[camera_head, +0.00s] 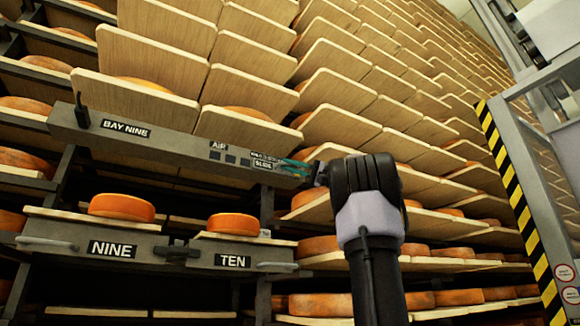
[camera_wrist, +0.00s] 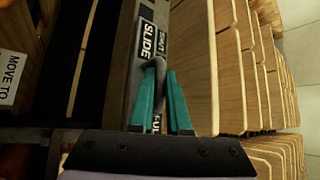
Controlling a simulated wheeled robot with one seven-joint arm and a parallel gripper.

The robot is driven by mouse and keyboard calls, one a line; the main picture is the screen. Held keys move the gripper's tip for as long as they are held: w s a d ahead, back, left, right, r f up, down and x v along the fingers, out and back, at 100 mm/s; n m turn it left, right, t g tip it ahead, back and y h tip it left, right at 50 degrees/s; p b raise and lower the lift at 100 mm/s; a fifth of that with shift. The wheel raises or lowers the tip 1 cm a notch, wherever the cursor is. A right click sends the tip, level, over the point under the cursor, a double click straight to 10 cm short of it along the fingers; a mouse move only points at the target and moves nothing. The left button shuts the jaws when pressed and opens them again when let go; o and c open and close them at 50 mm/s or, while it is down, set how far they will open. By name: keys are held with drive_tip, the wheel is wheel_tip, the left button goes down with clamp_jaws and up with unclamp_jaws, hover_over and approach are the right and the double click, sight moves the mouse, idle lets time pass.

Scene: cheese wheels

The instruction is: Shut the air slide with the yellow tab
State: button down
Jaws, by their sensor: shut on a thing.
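The air slide sits on a long grey beam (camera_head: 180,140) marked BAY NINE and AIR. Three dark square openings (camera_head: 230,158) show under the AIR label. A SLIDE label lies near the beam's right end; in the wrist view, SLIDE and SHUT labels (camera_wrist: 150,38) stand just beyond the fingers. My gripper (camera_head: 295,168) is at that right end. In the wrist view its teal fingers (camera_wrist: 160,85) are closed around a narrow grey piece (camera_wrist: 158,72), seemingly the slide's tab. No yellow shows on it; the fingers hide much of it.
Wooden shelf boards with orange cheese wheels (camera_head: 122,207) rise behind and beside the beam. Grey drawers marked NINE (camera_head: 112,249) and TEN (camera_head: 232,261) hang below. A grey frame with a yellow-black striped post (camera_head: 520,205) stands at the right.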

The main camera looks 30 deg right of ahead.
idle(0.5)
drive_tip(key=a, duration=1.5)
drive_tip(key=shift+s+a, duration=0.15)
drive_tip(key=shift+s, duration=0.1)
drive_tip(key=c, duration=0.9)
unclamp_jaws()
drive_tip(key=shift+a, duration=0.2)
drive_tip(key=shift+d, duration=0.1)
drive_tip(key=v, duration=1.1)
drive_tip(key=shift+f, duration=0.1)
